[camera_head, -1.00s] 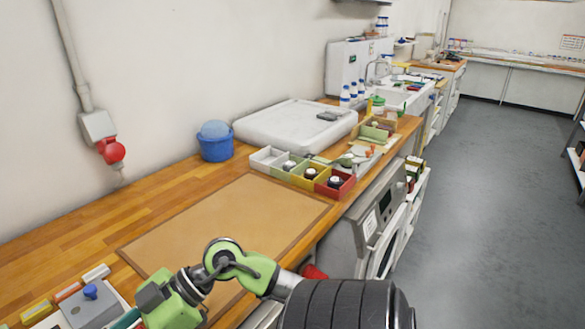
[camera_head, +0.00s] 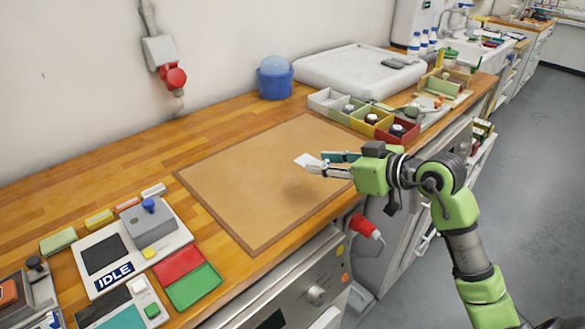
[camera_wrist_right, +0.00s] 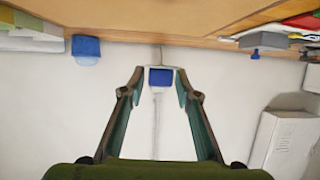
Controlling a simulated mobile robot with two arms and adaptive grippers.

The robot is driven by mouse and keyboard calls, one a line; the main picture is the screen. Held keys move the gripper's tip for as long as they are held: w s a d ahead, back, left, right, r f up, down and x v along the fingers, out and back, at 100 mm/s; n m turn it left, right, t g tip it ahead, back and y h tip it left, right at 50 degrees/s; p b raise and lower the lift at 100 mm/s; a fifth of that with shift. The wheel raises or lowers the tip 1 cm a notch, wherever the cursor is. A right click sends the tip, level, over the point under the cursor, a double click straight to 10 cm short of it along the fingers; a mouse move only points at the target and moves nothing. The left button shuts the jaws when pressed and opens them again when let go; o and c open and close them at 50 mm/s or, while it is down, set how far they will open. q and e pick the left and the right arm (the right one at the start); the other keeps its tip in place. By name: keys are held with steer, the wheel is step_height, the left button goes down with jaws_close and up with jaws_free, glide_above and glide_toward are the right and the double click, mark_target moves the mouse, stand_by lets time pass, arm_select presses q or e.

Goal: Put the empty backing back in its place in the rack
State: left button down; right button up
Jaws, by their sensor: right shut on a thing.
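My right gripper (camera_head: 322,165) is shut on a small flat white piece, likely the backing (camera_head: 304,160), and holds it above the brown mat. A row of coloured compartments (camera_head: 365,122), white, green, yellow and red, stands behind and to the right of the gripper. I cannot tell whether this is the rack. Dark round items sit in some compartments. My left gripper is not in view.
The brown mat (camera_head: 235,178) is clear. A grey device with an IDLE label (camera_head: 115,273) stands front left, beside red and green pads (camera_head: 190,280). A blue bucket (camera_head: 274,84) and a white tray (camera_head: 345,75) stand at the back.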

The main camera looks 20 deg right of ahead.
steer(key=shift+w+d+r+m+h, duration=0.2)
steer(key=shift+w+d+m+h, duration=0.1)
steer(key=shift+w+d, duration=0.45)
steer(key=w+d+f, duration=0.1)
steer(key=w+f, duration=0.2)
steer(key=w, duration=0.1)
steer(key=w+d+f, duration=0.2)
steer(key=w+f, duration=0.1)
steer(key=w+d+f, duration=0.1)
steer(key=w+f, duration=0.2)
steer(key=w, duration=0.1)
steer(key=shift+w+d, duration=0.25)
steer(key=shift+w, duration=0.1)
steer(key=shift+w+d+f, duration=0.1)
steer(key=shift+w+f, duration=0.2)
steer(key=shift+f, duration=1.6)
steer(key=o, duration=0.8)
steer(key=shift+f, duration=0.15)
